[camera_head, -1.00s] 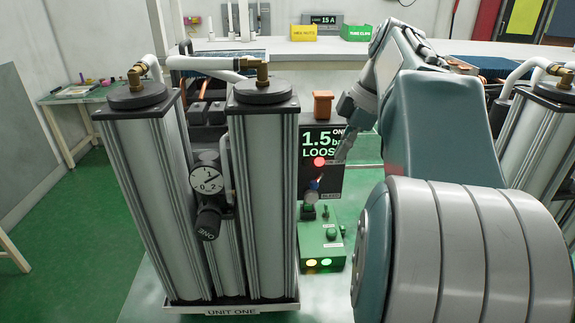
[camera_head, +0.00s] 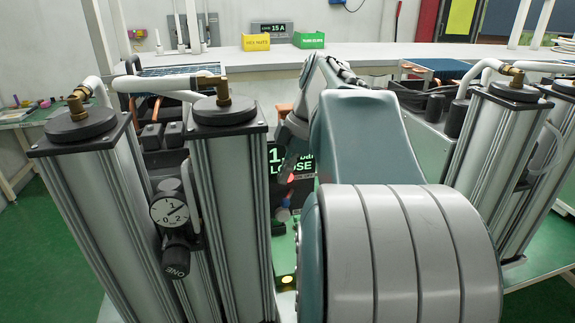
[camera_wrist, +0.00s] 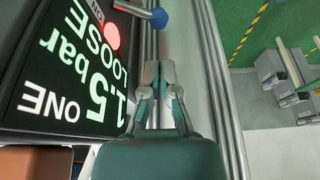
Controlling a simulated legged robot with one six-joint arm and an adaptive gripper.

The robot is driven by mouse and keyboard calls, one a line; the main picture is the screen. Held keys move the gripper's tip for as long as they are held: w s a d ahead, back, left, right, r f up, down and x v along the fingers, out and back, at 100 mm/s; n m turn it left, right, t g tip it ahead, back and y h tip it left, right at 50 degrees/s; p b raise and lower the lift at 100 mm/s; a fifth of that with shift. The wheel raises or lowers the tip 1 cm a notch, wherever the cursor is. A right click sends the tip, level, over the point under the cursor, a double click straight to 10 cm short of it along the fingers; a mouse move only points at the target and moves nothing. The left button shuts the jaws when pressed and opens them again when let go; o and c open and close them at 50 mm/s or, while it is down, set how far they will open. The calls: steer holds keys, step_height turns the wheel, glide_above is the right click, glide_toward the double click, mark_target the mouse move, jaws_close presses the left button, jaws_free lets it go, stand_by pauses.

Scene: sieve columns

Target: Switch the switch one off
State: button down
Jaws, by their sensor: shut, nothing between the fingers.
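My gripper (camera_wrist: 158,75) is shut and empty in the wrist view. Its fingertips are in front of a metal rail, beside the black display panel (camera_wrist: 60,65) that reads "ONE", "1.5 bar" and "LOOSE". A round red lamp (camera_wrist: 112,36) glows on the panel. A blue-tipped metal part (camera_wrist: 158,17) lies just beyond the fingertips, apart from them in the picture. In the head view my arm covers part of the display (camera_head: 279,160) and most of the green control box (camera_head: 286,258). One yellow light on the box shows. I cannot make out a switch marked one.
Tall grey columns with a dial gauge (camera_head: 169,212) marked ONE stand at the left. More columns (camera_head: 490,125) stand at the right. A yellow bin (camera_head: 256,42) and a green bin (camera_head: 309,40) sit on the white back counter (camera_head: 370,54). Green floor shows at the lower right.

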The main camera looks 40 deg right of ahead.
mark_target(288, 197)
steer(key=x, duration=0.5)
steer(key=shift+w+a+f, duration=0.1)
steer(key=shift+a+f, duration=0.05)
steer(key=shift+f, duration=0.15)
